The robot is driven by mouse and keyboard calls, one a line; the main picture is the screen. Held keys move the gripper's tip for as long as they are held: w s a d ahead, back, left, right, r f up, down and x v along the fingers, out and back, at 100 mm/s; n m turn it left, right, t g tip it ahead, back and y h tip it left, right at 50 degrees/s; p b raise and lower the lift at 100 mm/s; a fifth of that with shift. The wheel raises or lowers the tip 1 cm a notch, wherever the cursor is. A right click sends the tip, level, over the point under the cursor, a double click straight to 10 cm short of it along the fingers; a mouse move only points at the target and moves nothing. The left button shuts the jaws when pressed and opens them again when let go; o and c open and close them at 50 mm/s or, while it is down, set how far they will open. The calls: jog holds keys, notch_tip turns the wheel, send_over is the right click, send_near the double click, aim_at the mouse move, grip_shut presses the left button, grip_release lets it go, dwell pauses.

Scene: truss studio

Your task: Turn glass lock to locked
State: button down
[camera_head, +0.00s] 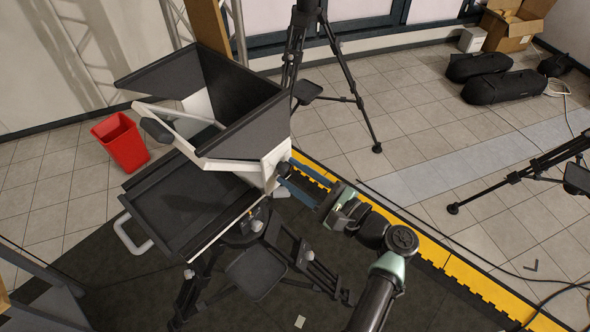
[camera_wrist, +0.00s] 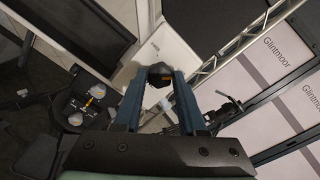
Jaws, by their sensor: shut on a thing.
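The glass lock appears to be a small dark knob with an orange mark (camera_wrist: 160,75), on the white side bracket of a teleprompter. My gripper (camera_wrist: 158,82) is shut on this knob, with one blue finger on each side of it in the wrist view. The teleprompter's black hood (camera_head: 240,95) stands above a flat black tray (camera_head: 180,200). Whether the lock stands at locked cannot be told.
A tripod under the teleprompter has another knob (camera_head: 257,225) close to my gripper. A red bin (camera_head: 121,141) stands at left. Another tripod (camera_head: 345,70) stands behind. Black bags (camera_head: 497,78) and a cardboard box (camera_head: 515,25) lie at the far right. The tiled floor between is mostly clear.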

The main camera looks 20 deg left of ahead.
jog(key=shift+m, duration=0.3)
jog(key=shift+c, duration=2.4)
grip_release()
jog(key=b+v, duration=0.5)
jog(key=v, duration=0.8)
